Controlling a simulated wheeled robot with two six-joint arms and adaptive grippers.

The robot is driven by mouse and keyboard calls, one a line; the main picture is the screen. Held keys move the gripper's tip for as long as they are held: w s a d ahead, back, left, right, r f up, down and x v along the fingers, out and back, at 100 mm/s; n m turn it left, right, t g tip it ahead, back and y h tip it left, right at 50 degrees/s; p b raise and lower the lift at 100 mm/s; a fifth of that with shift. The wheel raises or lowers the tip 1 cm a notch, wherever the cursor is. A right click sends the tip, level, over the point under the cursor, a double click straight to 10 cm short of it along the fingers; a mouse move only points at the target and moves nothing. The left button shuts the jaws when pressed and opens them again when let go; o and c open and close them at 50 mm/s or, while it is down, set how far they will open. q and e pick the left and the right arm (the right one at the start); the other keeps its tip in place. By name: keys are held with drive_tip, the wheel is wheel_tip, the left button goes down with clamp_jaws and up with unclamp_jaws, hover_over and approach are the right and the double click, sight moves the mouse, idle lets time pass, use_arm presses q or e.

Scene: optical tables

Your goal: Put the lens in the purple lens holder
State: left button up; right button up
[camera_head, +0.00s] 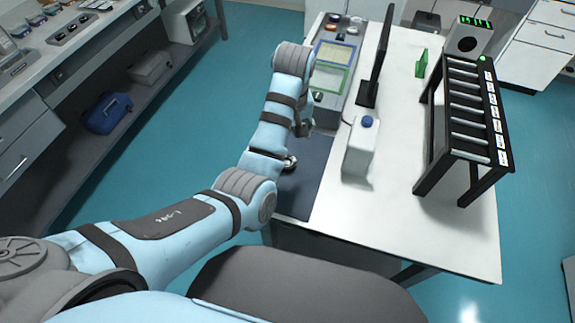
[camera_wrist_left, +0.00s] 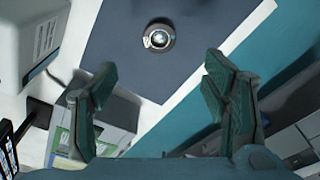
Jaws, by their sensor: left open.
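A small round metal piece with a shiny glassy centre, which looks like the lens (camera_wrist_left: 158,38), lies on the dark mat (camera_wrist_left: 112,45) in the left wrist view. In the head view a small part of this round piece (camera_head: 289,163) shows beside my left forearm. My left gripper (camera_wrist_left: 160,85) is open, with nothing between its fingers. The round piece shows beyond the fingertips, apart from them. In the head view the left gripper (camera_head: 303,128) is over the table's left side, partly hidden by my arm. I see no purple lens holder. My right gripper is not in view.
A device with framed screens (camera_head: 335,68) and a thin black monitor (camera_head: 377,60) stand behind. A black rack (camera_head: 470,110) stands at the right. The front right of the white table (camera_head: 400,225) is clear.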

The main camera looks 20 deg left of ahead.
use_arm(q)
drive_tip(key=f, duration=0.4)
drive_tip(key=w+f, duration=0.1)
drive_tip(key=f, duration=0.3)
drive_tip(key=f+b, duration=0.1)
drive_tip(key=f, duration=0.4)
drive_tip(key=shift+w+a+f, duration=0.1)
drive_tip(key=shift+w+a, duration=0.1)
drive_tip(key=shift+a, duration=0.2)
drive_tip(key=c, duration=1.4)
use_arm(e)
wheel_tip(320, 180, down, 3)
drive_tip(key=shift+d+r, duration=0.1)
